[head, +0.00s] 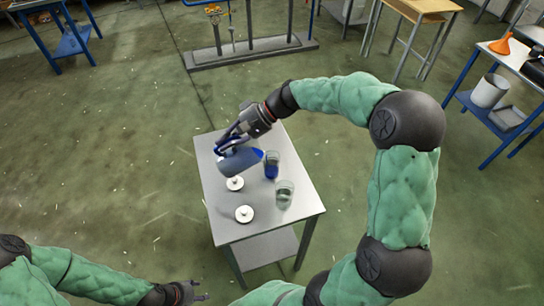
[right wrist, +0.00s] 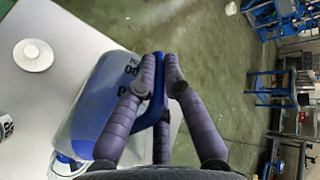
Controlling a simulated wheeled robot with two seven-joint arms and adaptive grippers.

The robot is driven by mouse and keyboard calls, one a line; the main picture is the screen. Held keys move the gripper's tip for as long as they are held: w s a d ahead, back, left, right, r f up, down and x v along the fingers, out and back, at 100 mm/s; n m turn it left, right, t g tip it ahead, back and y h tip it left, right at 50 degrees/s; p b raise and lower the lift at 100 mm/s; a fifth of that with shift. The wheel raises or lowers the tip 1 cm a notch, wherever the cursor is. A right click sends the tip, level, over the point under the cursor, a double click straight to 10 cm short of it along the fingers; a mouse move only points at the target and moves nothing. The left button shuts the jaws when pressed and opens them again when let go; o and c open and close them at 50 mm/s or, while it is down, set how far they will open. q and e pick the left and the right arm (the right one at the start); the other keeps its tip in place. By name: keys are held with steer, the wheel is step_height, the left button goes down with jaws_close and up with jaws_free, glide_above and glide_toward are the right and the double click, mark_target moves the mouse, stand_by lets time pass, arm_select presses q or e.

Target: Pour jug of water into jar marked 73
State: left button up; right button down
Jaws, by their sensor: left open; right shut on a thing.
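My right gripper (head: 236,137) is shut on the handle of a translucent jug (head: 240,162) with blue parts. The jug is above the small table's left side and looks tilted. In the right wrist view, the fingers (right wrist: 160,75) close around the blue handle, and the jug (right wrist: 95,105) shows partly legible dark lettering. Two glass jars stand on the table: one with blue on it (head: 271,166) and a clearer one (head: 285,195) nearer me. I cannot read a number on either. My left gripper (head: 192,292) is open and empty, low in the head view, away from the table.
Two white round lids (head: 235,183) (head: 244,214) lie on the grey metal table (head: 232,230), left of the jars. A side table at right holds a white bucket (head: 489,91) and an orange funnel (head: 501,44). The green floor around the small table is clear.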

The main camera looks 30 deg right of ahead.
arm_select(q)
steer(key=shift+d+f+b, duration=0.65)
steer(key=shift+f+b, duration=0.1)
stand_by(2.2)
